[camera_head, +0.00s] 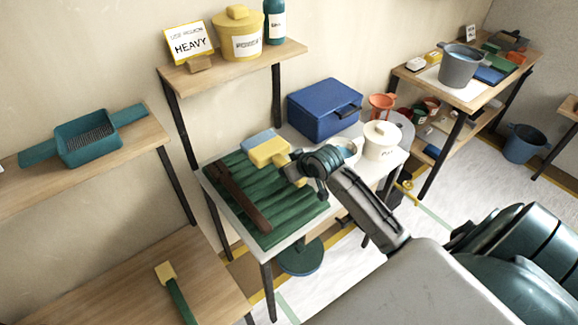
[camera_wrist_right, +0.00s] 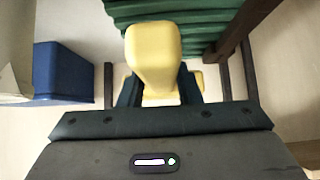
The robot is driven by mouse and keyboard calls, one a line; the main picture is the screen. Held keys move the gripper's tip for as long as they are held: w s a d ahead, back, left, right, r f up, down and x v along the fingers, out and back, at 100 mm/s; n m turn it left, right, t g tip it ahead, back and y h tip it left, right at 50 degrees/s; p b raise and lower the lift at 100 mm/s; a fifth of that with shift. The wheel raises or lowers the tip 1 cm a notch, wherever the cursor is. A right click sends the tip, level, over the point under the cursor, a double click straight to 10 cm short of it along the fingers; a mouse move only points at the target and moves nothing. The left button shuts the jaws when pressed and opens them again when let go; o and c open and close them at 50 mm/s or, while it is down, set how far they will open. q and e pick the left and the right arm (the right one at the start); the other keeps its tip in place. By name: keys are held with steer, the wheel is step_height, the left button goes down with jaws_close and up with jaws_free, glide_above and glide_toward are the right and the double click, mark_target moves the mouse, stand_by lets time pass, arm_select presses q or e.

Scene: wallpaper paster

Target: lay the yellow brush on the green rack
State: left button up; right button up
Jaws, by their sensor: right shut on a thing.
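The green rack (camera_head: 285,205) is a ribbed green surface on the white table in the head view; its ribs also show at the top of the right wrist view (camera_wrist_right: 185,15). The yellow brush (camera_head: 268,152) is at the rack's far edge, and a yellow block of it (camera_wrist_right: 155,55) fills the space between my right fingers. My right gripper (camera_head: 292,168) is shut on the yellow brush, coming from the right. I cannot tell whether the brush touches the rack. My left gripper is not in view.
A dark brown long-handled tool (camera_head: 240,197) lies across the rack's left part. A light blue piece (camera_head: 257,138) shows behind the brush. A blue box (camera_head: 324,110) and a white lidded pot (camera_head: 380,142) stand beyond. The rack's right front part is bare.

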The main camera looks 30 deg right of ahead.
steer(key=shift+r+p, duration=0.2)
steer(key=shift+p, duration=0.15)
step_height(320, 180, down, 2)
steer(key=shift+f+b, duration=0.2)
steer(key=shift+b, duration=0.5)
step_height(320, 180, down, 4)
steer(key=shift+r+b, duration=0.1)
steer(key=shift+b, duration=0.7)
steer(key=shift+f, duration=0.6)
steer(key=shift+f+b, duration=0.25)
steer(key=shift+b, duration=0.05)
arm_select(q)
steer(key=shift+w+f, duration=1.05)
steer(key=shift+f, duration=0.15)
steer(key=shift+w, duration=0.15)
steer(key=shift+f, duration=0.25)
arm_select(e)
steer(key=shift+f, duration=0.65)
steer(key=o, duration=1.2)
